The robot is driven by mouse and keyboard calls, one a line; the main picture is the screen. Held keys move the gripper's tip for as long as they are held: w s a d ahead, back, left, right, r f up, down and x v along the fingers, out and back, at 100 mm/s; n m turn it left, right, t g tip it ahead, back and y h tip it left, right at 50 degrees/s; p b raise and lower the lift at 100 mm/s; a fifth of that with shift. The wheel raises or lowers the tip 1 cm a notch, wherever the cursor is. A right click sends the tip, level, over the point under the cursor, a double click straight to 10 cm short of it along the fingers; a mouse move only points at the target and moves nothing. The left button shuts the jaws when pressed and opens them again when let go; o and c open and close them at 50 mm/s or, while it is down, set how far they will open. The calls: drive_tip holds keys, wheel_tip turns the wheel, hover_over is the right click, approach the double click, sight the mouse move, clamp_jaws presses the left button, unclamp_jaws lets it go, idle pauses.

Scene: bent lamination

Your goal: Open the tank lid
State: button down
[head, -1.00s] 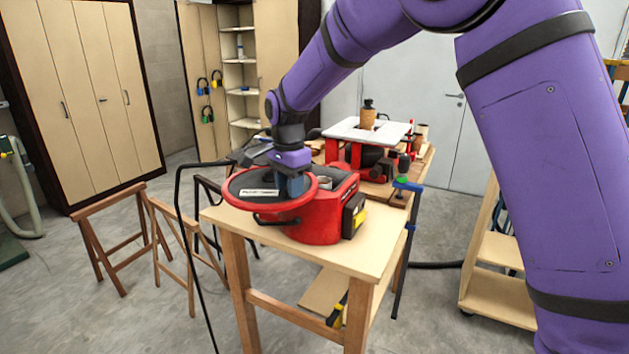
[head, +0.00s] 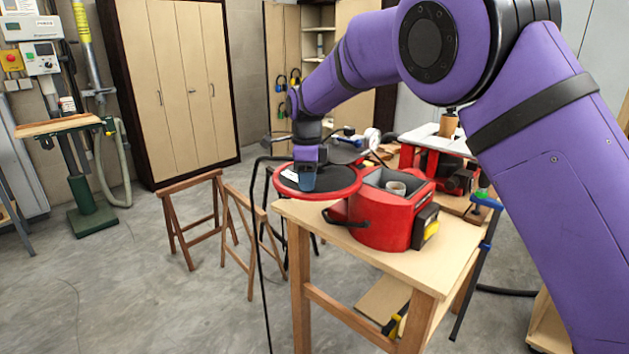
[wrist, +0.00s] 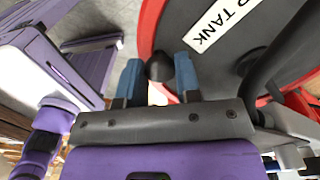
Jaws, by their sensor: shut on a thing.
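The tank (head: 385,228) is a red box-like body on the wooden bench, and its top stands open. A pale cup (head: 396,188) shows at its opening. The lid (head: 342,183) is a round dark disc with a red rim and a white label, to the left of the tank's opening. In the wrist view the lid (wrist: 205,70) shows "TANK" on its label and a dark knob (wrist: 160,68) between my blue fingers. My gripper (head: 307,182) is above the lid and shut on that knob (wrist: 158,80). I cannot tell whether the lid touches the tank.
The wooden bench (head: 400,265) carries the tank. A black hose (head: 262,250) hangs at the bench's left. Two wooden trestles (head: 190,215) stand on the floor at left. A red machine with a white top (head: 440,140) stands behind at right. Open floor lies at front left.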

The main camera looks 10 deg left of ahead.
drive_tip(key=shift+w, duration=0.1)
idle(0.3)
drive_tip(key=c, duration=0.8)
unclamp_jaws()
wheel_tip(320, 180, up, 11)
drive_tip(key=shift+f, duration=0.1)
